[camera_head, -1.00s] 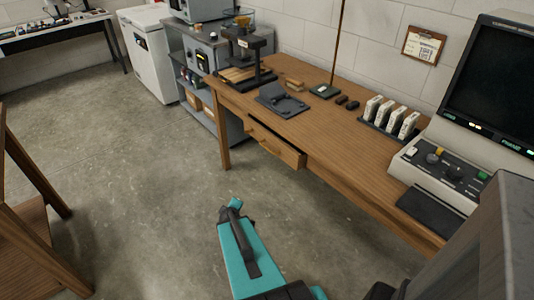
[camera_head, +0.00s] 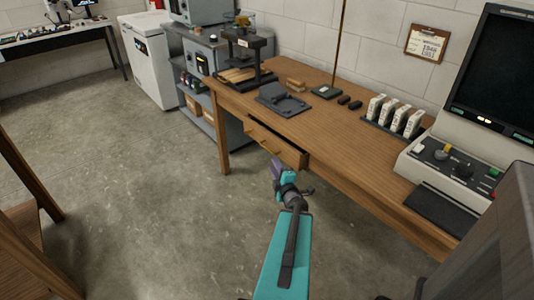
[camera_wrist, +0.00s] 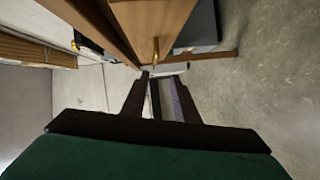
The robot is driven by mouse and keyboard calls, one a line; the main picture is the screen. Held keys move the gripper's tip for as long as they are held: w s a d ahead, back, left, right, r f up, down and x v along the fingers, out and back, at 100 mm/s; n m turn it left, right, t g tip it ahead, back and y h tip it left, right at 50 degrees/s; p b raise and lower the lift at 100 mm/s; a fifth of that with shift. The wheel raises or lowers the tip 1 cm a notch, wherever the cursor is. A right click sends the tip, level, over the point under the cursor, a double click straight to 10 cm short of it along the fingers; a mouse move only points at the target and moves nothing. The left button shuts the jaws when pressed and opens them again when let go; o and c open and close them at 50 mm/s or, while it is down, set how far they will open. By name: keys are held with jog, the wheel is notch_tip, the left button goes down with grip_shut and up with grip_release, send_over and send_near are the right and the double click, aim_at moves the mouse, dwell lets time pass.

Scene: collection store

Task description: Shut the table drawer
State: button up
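The table drawer (camera_head: 274,145) sticks out a little from the front of the wooden table (camera_head: 330,165). Its front panel and small brass handle show in the head view. My gripper (camera_head: 276,168) is just in front of and below the drawer's right part, apart from it as far as I can tell. In the wrist view the drawer front (camera_wrist: 152,22) is at the top, with the brass handle (camera_wrist: 155,50) pointing down toward my fingers. My gripper (camera_wrist: 159,78) is open there, with a gap between its two dark fingers and nothing held.
A microfilm-reader-like machine (camera_head: 490,110) stands at the table's right end. A press (camera_head: 246,55) and a dark tray (camera_head: 283,100) stand at its left. A wooden stand (camera_head: 30,215) is at the left. The concrete floor (camera_head: 150,190) between is clear.

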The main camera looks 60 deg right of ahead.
aim_at(268, 150)
jog(key=shift+s+d+r+n, duration=0.15)
jog(key=shift+s+r+n, duration=0.15)
jog(key=shift+s, duration=0.1)
jog(key=shift+w+d+f+b, duration=0.2)
jog(key=shift+b, duration=0.6)
jog(key=shift+w+d+b, duration=0.25)
jog(key=shift+b, duration=0.55)
jog(key=b+x, duration=0.1)
jog(key=b, duration=0.3)
jog(key=shift+w+d, duration=0.1)
jog(key=shift+w, duration=0.15)
jog(key=shift+r+b+x, duration=0.15)
jog(key=shift+b+x, duration=0.7)
jog(key=shift+x, duration=1.9)
jog(key=shift+r+b+x, duration=0.1)
jog(key=shift+b+x, duration=0.7)
jog(key=shift+x, duration=2)
